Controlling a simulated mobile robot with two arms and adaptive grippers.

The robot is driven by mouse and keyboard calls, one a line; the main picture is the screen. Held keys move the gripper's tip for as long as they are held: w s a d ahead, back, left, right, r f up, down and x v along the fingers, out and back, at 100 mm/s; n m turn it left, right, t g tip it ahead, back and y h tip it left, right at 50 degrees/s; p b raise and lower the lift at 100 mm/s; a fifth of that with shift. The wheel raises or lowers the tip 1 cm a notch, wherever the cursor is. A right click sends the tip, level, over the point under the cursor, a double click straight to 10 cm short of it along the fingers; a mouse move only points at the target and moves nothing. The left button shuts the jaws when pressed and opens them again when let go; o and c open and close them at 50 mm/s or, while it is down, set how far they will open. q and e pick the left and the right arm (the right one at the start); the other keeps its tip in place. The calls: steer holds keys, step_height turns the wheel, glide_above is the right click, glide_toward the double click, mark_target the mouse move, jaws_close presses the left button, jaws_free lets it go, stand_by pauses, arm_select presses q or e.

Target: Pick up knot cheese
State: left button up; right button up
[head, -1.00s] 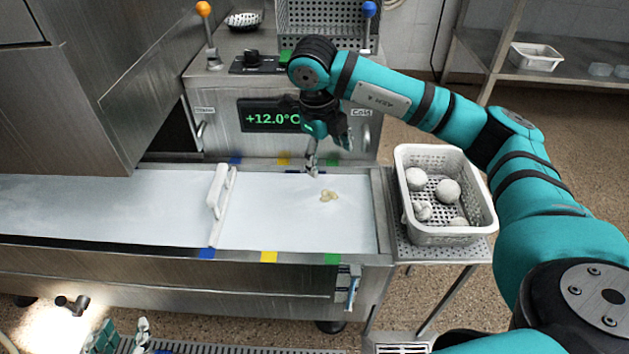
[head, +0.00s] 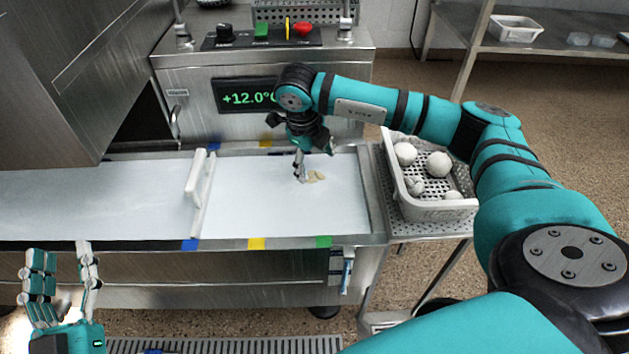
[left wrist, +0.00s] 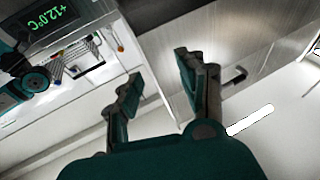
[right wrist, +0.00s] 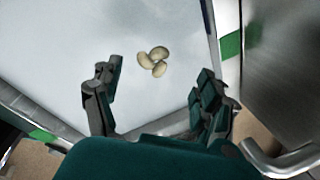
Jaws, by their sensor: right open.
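The knot cheese (head: 316,176) is a small, pale yellow, lobed piece lying on the white surface of the steel bath. It also shows in the right wrist view (right wrist: 154,61), beyond the fingertips and apart from them. My right gripper (head: 308,164) hangs over the bath beside the cheese. In the right wrist view my right gripper (right wrist: 158,92) has its fingers spread with nothing between them. My left gripper (head: 62,262) is open and empty at the lower left, in front of the bath; its spread fingers (left wrist: 160,75) also show in the left wrist view.
A white perforated basket (head: 432,209) holding several white round pieces stands on a side table right of the bath. A white divider (head: 203,192) crosses the bath left of the cheese. A control box (head: 200,80) reading +12.0°C stands behind.

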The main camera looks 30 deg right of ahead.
mark_target(314, 175)
steer(key=shift+f, duration=0.4)
steer(key=x, duration=0.1)
steer(key=b+x, duration=0.2)
steer(key=x, duration=0.1)
steer(key=shift+s+a+f, duration=0.1)
steer(key=shift+a+f, duration=0.1)
steer(key=shift+a, duration=0.05)
steer(key=shift+f, duration=0.15)
arm_select(q)
steer(key=s+r+t+h, duration=0.2)
steer(key=s+r+t, duration=0.3)
steer(key=r, duration=0.2)
steer(key=shift+a+r+t, duration=0.15)
steer(key=shift+r+t, duration=0.05)
steer(key=shift+t, duration=0.1)
arm_select(e)
steer(key=c, duration=1.2)
